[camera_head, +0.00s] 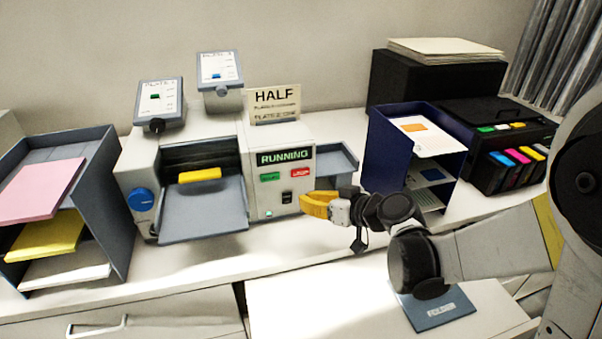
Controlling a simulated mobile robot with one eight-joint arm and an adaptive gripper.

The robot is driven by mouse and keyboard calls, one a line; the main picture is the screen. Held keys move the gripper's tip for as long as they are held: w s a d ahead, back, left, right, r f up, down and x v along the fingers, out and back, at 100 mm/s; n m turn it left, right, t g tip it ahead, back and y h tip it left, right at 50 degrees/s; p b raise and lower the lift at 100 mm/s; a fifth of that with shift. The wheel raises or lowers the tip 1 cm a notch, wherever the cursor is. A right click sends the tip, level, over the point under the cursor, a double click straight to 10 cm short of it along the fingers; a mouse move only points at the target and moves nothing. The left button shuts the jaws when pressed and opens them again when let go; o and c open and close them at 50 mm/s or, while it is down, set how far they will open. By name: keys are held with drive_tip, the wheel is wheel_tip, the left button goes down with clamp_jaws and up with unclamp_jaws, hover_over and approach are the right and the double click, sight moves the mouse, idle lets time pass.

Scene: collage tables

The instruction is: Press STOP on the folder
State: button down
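The folder is a pale grey machine (265,140) with a feed tray (205,215) in front. Its dark display (285,157) reads RUNNING. Below the display are a green button (270,177) at left and a red button (300,173) at right; the red button's lettering is too small to read surely. A dark switch (287,197) sits lower. My gripper (308,204), with yellow fingers, is just below and right of the red button, near the panel's lower right corner. Contact with the panel cannot be told. Whether the fingers are open or shut is unclear.
A grey paper rack (110,190) stands at left, a navy rack (372,150) at right. A black printer (490,185) is farther right. A HALF sign (274,97) stands behind the folder. A blue-grey plate marked FOLDER (452,311) lies at the front, below my arm.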

drive_tip(key=shift+w+a, duration=0.35)
drive_tip(key=shift+w, duration=0.75)
drive_tip(key=shift+w+a, duration=0.3)
drive_tip(key=shift+w, duration=0.85)
drive_tip(key=shift+w+a, duration=0.35)
drive_tip(key=shift+w, duration=0.75)
drive_tip(key=shift+w, duration=0.15)
drive_tip(key=shift+w+a, duration=0.1)
drive_tip(key=shift+w, duration=0.2)
drive_tip(key=shift+w+a, duration=0.15)
drive_tip(key=shift+w, duration=0.25)
drive_tip(key=shift+s+b, duration=0.1)
drive_tip(key=shift+b, duration=0.2)
drive_tip(key=shift+s+d, duration=0.25)
drive_tip(key=shift+s, duration=0.5)
approach(291, 178)
drive_tip(key=s+a+f, duration=0.2)
drive_tip(key=shift+a+f, duration=0.3)
